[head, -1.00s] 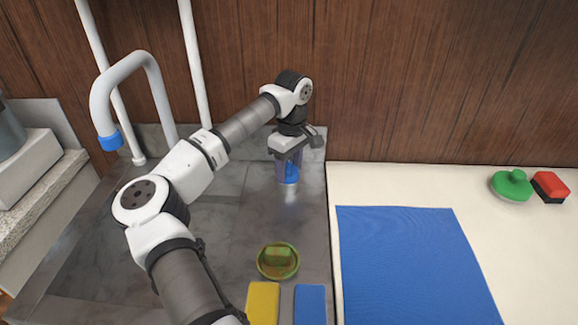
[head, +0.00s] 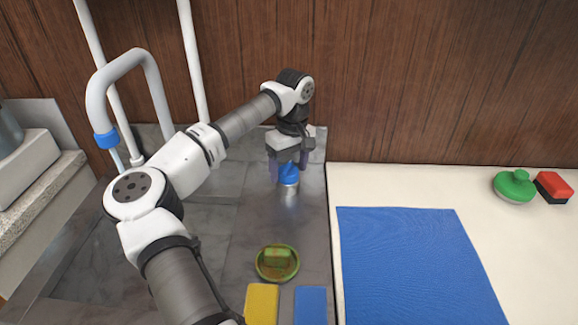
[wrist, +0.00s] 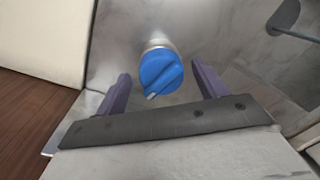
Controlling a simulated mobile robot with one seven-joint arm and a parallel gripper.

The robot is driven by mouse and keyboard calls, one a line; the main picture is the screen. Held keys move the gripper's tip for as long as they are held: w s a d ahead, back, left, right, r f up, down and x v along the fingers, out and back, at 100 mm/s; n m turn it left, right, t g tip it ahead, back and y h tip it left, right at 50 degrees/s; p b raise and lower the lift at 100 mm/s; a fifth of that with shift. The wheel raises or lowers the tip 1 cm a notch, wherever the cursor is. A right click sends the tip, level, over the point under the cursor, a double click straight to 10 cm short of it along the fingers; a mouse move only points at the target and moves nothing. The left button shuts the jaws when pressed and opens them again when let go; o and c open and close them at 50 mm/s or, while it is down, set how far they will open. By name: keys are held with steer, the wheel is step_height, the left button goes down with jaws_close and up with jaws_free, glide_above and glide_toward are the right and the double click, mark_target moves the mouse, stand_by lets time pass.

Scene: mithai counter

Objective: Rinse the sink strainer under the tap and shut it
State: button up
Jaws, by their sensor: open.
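A blue tap knob (head: 289,174) with a white pointer mark sits on a short metal post; it also shows in the wrist view (wrist: 160,72). My gripper (head: 289,165) is open at the knob, with one purple finger on each side and gaps between; the wrist view shows the fingers (wrist: 162,90) apart. The white curved spout (head: 140,62) with a blue tip (head: 107,138) is at the left. A thin pale streak, seemingly water, shows below the tip. A round green-brown piece (head: 263,270), apparently the dirty strainer, lies on the grey metal surface (head: 225,230).
Yellow (head: 262,304) and blue (head: 310,305) blocks lie at the front. A blue mat (head: 410,260) covers part of the white counter (head: 500,230) at right. A green-handled round item (head: 514,186) and red-black block (head: 552,187) lie behind it. White pipes (head: 193,65) stand by the wooden wall.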

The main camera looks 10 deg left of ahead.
steer(key=shift+r, duration=0.1)
step_height(320, 180, up, 14)
steer(key=b, duration=0.2)
steer(key=shift+w+d+f, duration=0.2)
steer(key=shift+w+d, duration=0.1)
steer(key=shift+w, duration=0.05)
